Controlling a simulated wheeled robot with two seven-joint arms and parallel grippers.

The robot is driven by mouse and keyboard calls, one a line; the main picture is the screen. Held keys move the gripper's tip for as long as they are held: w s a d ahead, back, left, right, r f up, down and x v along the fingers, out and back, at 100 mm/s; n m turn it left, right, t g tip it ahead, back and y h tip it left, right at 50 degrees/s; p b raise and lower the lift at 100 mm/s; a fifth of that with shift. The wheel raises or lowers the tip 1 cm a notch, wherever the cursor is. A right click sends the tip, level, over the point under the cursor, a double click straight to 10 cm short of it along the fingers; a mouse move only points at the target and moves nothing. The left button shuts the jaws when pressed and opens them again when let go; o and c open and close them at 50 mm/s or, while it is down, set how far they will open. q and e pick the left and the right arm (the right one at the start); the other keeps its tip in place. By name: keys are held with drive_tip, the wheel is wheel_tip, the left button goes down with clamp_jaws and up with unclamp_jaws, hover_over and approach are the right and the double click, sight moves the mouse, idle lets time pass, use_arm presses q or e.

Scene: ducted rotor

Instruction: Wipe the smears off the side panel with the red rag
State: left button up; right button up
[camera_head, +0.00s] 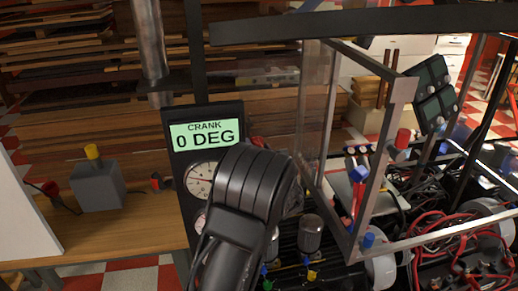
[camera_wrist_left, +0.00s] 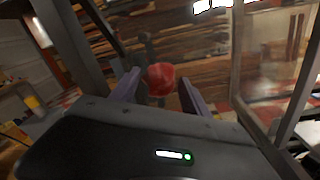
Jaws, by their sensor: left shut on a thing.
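My left arm (camera_head: 250,185) comes up from the bottom of the head view, and its dark wrist hides most of the gripper. In the left wrist view my left gripper (camera_wrist_left: 158,90) is shut on the red rag (camera_wrist_left: 160,78), a bunched red lump between the two fingers. A little red of it shows past the wrist in the head view (camera_head: 258,142). The clear side panel (camera_head: 315,95) stands upright to the right of the wrist. It also shows at the right of the left wrist view (camera_wrist_left: 268,60), with a hazy, faintly brownish surface. Separate smears are hard to make out. My right gripper is out of view.
A display with a green "CRANK 0 DEG" screen (camera_head: 205,134) and gauges stands left of the wrist. A dark beam (camera_head: 370,20) crosses above. A metal frame (camera_head: 372,175), bottles and red cables (camera_head: 460,235) crowd the right. A grey box (camera_head: 98,186) sits on the wooden bench.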

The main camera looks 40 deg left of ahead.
sight(277, 131)
use_arm(q)
drive_tip(key=shift+a+r+p, duration=0.1)
drive_tip(key=shift+r+p, duration=0.75)
drive_tip(key=shift+r, duration=0.5)
drive_tip(key=shift+w+d, duration=0.3)
drive_tip(key=shift+w, duration=0.1)
drive_tip(key=shift+c, duration=0.6)
drive_tip(key=shift+w+d+f+p, duration=0.15)
drive_tip(key=shift+w+d+p, duration=0.15)
drive_tip(key=shift+w+d, duration=0.65)
drive_tip(key=shift+w+a, duration=0.1)
drive_tip(key=shift+a, duration=0.05)
drive_tip(key=shift+w+d+p, duration=0.15)
drive_tip(key=shift+w+d, duration=0.35)
drive_tip(key=shift+w, duration=0.2)
drive_tip(key=shift+w+d+p, duration=0.15)
drive_tip(key=shift+w+d, duration=0.3)
drive_tip(key=shift+w, duration=0.25)
drive_tip(key=shift+w+r, duration=0.1)
drive_tip(key=shift+r, duration=0.1)
